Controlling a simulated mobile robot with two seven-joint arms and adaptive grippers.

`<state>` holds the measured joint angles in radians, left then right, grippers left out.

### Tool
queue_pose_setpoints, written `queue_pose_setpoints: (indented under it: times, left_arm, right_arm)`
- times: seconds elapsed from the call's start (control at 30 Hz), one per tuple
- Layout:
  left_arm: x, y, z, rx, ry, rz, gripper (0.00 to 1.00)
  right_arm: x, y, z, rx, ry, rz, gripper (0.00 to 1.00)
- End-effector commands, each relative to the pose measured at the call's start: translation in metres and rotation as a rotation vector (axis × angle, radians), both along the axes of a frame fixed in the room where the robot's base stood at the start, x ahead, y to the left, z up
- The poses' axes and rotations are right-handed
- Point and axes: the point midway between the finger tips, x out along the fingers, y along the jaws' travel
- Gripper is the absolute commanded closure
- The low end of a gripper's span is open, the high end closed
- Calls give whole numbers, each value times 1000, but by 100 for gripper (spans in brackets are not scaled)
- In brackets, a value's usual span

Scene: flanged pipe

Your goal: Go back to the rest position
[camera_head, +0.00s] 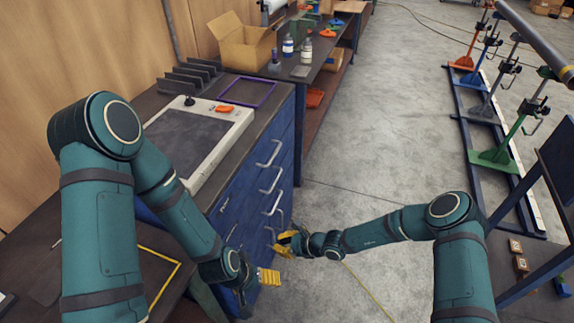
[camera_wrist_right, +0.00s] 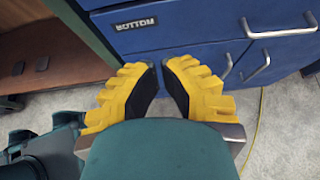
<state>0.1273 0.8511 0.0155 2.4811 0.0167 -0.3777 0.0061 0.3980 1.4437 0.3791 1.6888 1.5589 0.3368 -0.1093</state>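My right gripper (camera_head: 287,243) has yellow fingers and is in front of the blue drawer cabinet (camera_head: 276,151), at the middle bottom of the head view. In the right wrist view its two fingers (camera_wrist_right: 162,85) stand apart with a gap between the dark pads and nothing in it. Behind them is a drawer front labelled "BOTTOM" (camera_wrist_right: 136,24). My left gripper (camera_head: 268,277) shows only as yellow finger parts low by the cabinet's near corner. Its opening cannot be made out.
The cabinet top carries a grey plate with a dark panel (camera_head: 190,140), an orange item (camera_head: 224,109) and a purple frame (camera_head: 247,92). A cardboard box (camera_head: 243,42) stands behind. Pipe stands (camera_head: 497,155) are at the right. Grey floor (camera_head: 375,140) between is clear.

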Motion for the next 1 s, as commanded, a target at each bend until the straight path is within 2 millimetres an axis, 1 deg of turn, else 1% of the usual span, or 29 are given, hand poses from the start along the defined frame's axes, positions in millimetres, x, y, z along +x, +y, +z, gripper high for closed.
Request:
queue_pose_setpoints:
  times: [0.17,0.27,0.33,0.4,0.47,0.5,0.6,0.7,0.8,0.9,1.0]
  left_arm:
    - [0,0,-1,0,0,0,21]
    - [0,0,-2,0,1,-1,21]
    - [-1,0,-4,0,2,-2,21]
    - [-1,0,-5,0,3,-2,21]
    - [-2,0,-7,-1,5,-4,21]
    - [-2,-1,-8,-2,6,-4,21]
    - [-3,-1,-11,-2,7,-6,21]
    - [-4,-1,-13,-2,10,-8,21]
    - [-5,-1,-16,-3,11,-9,21]
    - [-6,-1,-17,-3,13,-10,21]
    - [-6,-1,-19,-3,14,-11,21]
  right_arm:
    - [-4,-1,0,-15,-8,23,100]
    - [-23,-6,-1,-80,-41,119,100]
    - [-45,-14,-2,-159,-85,235,100]
    - [-69,-29,-3,-258,-145,374,100]
    - [-89,-46,-4,-349,-206,497,100]
    - [-100,-58,-3,-408,-249,575,100]
    - [-124,-88,2,-542,-368,760,100]
    - [-139,-117,12,-662,-505,925,100]
    - [-152,-138,26,-753,-647,1063,100]
    - [-160,-151,40,-813,-779,1166,100]
    - [-166,-157,52,-845,-881,1230,100]
